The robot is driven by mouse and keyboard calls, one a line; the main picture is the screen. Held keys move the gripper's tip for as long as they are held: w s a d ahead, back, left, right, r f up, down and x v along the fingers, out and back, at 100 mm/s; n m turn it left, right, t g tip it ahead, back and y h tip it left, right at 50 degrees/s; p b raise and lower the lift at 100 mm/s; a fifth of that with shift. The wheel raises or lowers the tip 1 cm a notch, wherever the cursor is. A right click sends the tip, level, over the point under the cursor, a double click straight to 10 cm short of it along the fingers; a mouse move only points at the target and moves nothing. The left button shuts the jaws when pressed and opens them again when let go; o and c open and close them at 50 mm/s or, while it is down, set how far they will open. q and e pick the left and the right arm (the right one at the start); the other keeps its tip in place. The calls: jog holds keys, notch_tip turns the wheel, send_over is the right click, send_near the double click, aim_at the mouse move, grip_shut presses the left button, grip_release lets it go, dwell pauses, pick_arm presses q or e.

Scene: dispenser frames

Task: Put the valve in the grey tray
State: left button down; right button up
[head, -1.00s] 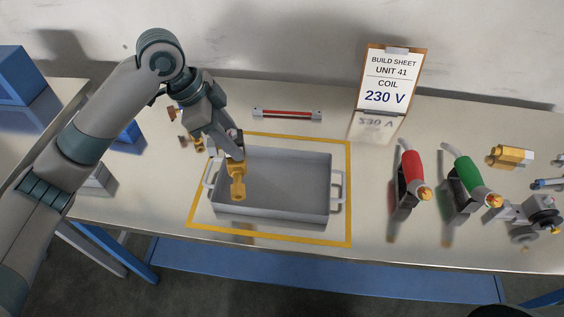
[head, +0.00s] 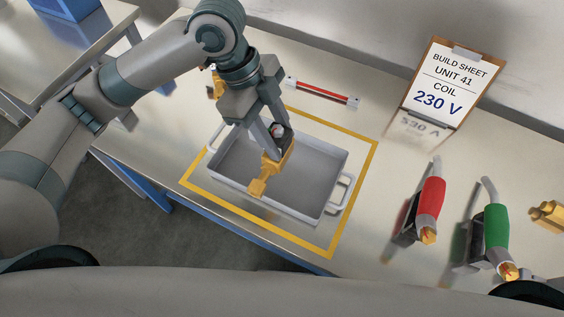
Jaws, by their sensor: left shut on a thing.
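The grey tray (head: 335,172) is a shallow rectangular box with a handle at each end, standing inside a yellow outline on the bench. I cannot tell whether the valve touches the tray floor. The tray is empty otherwise, as far as it shows. My right gripper is not in view.
A clipboard sheet (head: 450,85) reading "COIL 230 V" stands behind. A red bar (head: 322,93) lies behind the tray. Another brass part (head: 547,214) is at the far right.

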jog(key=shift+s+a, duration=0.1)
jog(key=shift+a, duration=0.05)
